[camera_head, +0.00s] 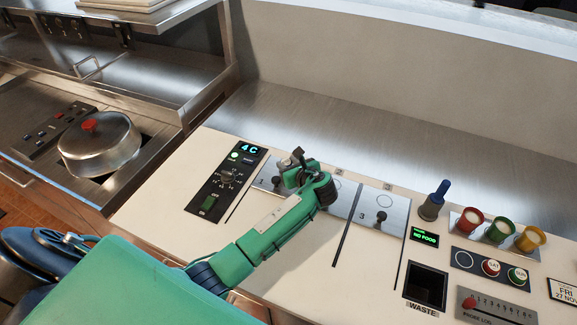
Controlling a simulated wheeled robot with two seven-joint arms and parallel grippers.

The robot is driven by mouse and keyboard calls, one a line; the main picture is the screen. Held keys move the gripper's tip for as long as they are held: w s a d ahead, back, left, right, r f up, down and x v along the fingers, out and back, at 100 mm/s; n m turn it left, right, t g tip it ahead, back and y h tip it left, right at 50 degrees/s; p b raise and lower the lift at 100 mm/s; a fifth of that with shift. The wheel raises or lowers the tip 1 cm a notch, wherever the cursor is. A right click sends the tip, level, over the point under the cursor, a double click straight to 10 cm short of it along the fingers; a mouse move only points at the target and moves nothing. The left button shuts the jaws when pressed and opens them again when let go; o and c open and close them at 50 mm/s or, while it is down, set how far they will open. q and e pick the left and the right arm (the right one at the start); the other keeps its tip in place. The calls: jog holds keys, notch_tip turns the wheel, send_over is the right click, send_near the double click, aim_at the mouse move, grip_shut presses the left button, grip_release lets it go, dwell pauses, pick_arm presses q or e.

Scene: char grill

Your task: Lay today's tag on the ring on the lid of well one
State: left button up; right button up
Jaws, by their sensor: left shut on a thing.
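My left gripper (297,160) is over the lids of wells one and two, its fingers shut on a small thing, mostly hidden. It is likely today's tag, as the left place of the dark tag rack (488,284) is empty beside the red SAT tag (491,267) and green SUN tag (517,275). The steel lid of well one (266,179) lies flat at the left, marked 1, its knob partly visible; its ring is hidden by the gripper. The lid of well three (397,212) shows a ring and a knob. My right gripper is not in view.
A calendar block (565,292) reads FRI 27 NOV. Red, green and yellow cups (500,229), a blue-handled tool (433,200) and a waste opening (426,285) are at right. A control panel (226,183) reads 4 C. A domed pot lid (99,145) is at left.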

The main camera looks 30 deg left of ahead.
pick_arm(q)
jog(key=shift+f, duration=0.65)
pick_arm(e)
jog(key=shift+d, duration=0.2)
pick_arm(q)
jog(key=shift+f, duration=0.1)
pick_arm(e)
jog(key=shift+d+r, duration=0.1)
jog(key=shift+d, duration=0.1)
pick_arm(q)
jog(key=o, duration=0.7)
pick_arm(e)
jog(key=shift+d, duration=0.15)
pick_arm(q)
jog(key=shift+s+d, duration=0.1)
jog(key=shift+d, duration=0.15)
jog(key=b+v, duration=0.2)
jog(key=v, duration=0.8)
jog(key=shift+s+d+r+b, duration=0.2)
jog(key=shift+r+b, duration=0.05)
jog(key=shift+b, duration=0.1)
jog(key=shift+s+d+r, duration=0.25)
jog(key=shift+s+d, duration=0.05)
jog(key=shift+d, duration=0.05)
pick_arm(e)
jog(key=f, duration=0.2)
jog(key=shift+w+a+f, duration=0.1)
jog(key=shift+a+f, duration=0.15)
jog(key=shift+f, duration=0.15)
